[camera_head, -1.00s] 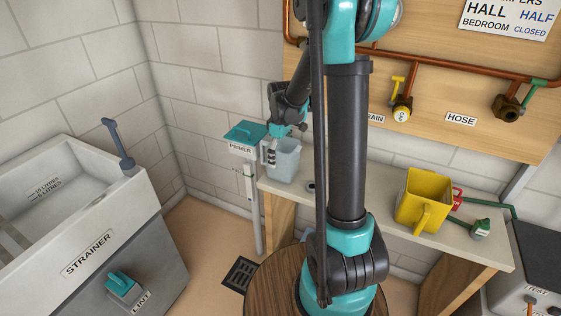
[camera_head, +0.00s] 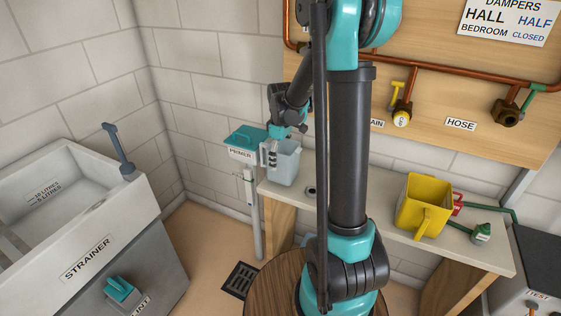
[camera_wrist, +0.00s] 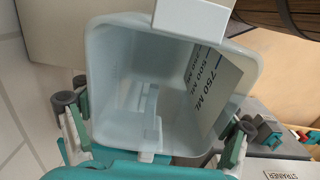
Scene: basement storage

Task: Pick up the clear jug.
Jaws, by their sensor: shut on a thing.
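The clear jug (camera_head: 286,166), pale and translucent, stands upright at the left end of the bench. I cannot tell whether its base touches the bench top. My gripper (camera_head: 271,155) is at the jug's left side, reaching down from above, and is shut on it. In the wrist view I look into the open mouth of the jug (camera_wrist: 115,60), which appears empty, with volume markings on its right wall. The fingers of my gripper (camera_wrist: 155,128) show at the lower left and right of the jug. The exact contact is partly hidden.
The bench (camera_head: 385,207) also holds a yellow jug (camera_head: 424,207) and a green hose fitting (camera_head: 481,233). A teal-lidded primer box (camera_head: 246,143) is close to the clear jug's left. A sink (camera_head: 70,200) stands at left, and a floor drain (camera_head: 240,279) lies below.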

